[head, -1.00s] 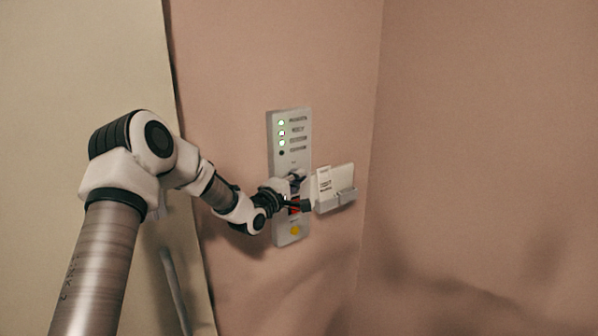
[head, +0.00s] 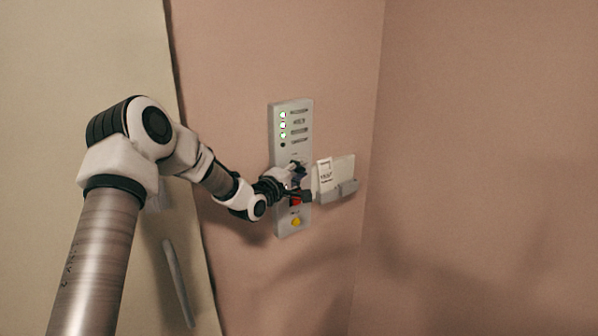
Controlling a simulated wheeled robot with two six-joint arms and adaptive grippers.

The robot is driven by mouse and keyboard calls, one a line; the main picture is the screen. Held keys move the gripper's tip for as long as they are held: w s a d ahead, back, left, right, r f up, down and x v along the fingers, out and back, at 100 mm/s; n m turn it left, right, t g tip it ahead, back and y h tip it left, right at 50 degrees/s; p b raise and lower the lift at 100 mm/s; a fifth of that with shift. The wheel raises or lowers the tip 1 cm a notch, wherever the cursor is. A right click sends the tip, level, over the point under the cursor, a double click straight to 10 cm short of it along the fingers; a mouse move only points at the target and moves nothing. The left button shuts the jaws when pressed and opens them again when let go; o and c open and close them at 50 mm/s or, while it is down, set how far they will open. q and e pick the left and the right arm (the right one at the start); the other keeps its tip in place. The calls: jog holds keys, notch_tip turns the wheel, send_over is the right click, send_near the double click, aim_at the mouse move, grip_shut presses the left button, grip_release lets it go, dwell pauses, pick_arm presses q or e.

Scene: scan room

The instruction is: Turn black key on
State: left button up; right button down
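A grey control panel (head: 292,150) is mounted on the pink wall, with green lights at its top, a red part (head: 296,201) lower down and a yellow button (head: 296,222) near its bottom. My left gripper (head: 300,184) is at the panel's middle, in front of the key area. Dark parts show between and beside its fingers, and I cannot tell the black key from the gripper there. Whether the fingers are closed on anything is too small to see. My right gripper is out of view.
A small wall holder (head: 338,190) with white cards sits just right of the panel, close to my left gripper. A pale door (head: 80,60) with a long handle (head: 177,283) is at the left. The wall right of the holder is bare.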

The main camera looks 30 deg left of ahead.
pick_arm(q)
jog(key=s, duration=1.2)
jog(key=shift+w, duration=0.1)
